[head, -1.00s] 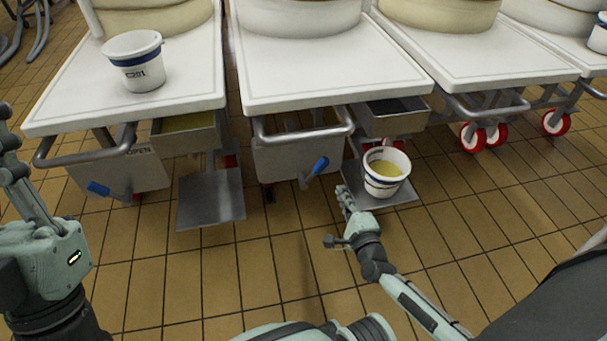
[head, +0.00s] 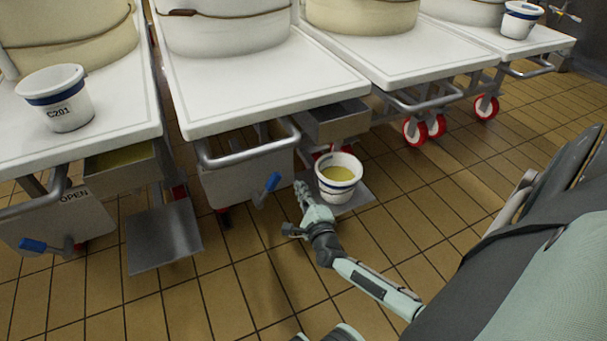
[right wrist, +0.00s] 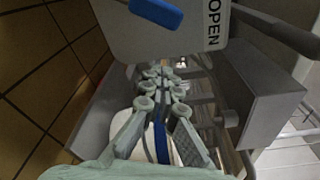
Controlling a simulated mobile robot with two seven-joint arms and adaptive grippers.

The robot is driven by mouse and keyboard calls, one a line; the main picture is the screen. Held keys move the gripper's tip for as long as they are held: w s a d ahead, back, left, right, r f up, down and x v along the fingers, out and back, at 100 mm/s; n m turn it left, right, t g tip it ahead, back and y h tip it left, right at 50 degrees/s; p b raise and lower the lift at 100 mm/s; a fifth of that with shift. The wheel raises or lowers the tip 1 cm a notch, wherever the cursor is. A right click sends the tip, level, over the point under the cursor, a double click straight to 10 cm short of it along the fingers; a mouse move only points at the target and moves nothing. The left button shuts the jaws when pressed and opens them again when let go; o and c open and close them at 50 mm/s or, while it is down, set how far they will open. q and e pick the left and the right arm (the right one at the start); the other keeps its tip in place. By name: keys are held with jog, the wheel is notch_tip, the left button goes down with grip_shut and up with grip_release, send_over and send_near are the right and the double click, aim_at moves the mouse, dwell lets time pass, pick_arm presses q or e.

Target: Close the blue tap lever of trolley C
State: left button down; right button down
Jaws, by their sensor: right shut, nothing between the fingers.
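A blue tap lever (head: 273,182) sticks out slantwise from the front plate of the middle trolley (head: 250,185). It also shows at the top of the right wrist view (right wrist: 157,12), beside the word OPEN on the plate. A second blue lever (head: 33,245) is on the left trolley, whose plate also reads OPEN. No letter C is legible, so I cannot tell which trolley is C. My right gripper (head: 303,190) is shut and empty, a little right of the middle lever and apart from it. My left gripper is out of view.
A white bucket (head: 338,193) with yellow liquid stands on a low metal shelf just right of my right gripper. A tubular handle (head: 245,158) runs above the middle lever. Bucket C201 (head: 62,115) stands on the left trolley. The tiled floor in front is clear.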

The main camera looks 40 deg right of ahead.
aim_at(268, 189)
jog(key=w, duration=0.1)
jog(key=w+a+r, duration=0.1)
jog(key=w, duration=0.1)
jog(key=w+a, duration=0.1)
jog(key=shift+w+r, duration=0.15)
dwell(0.4)
jog(key=shift+a+r, duration=0.1)
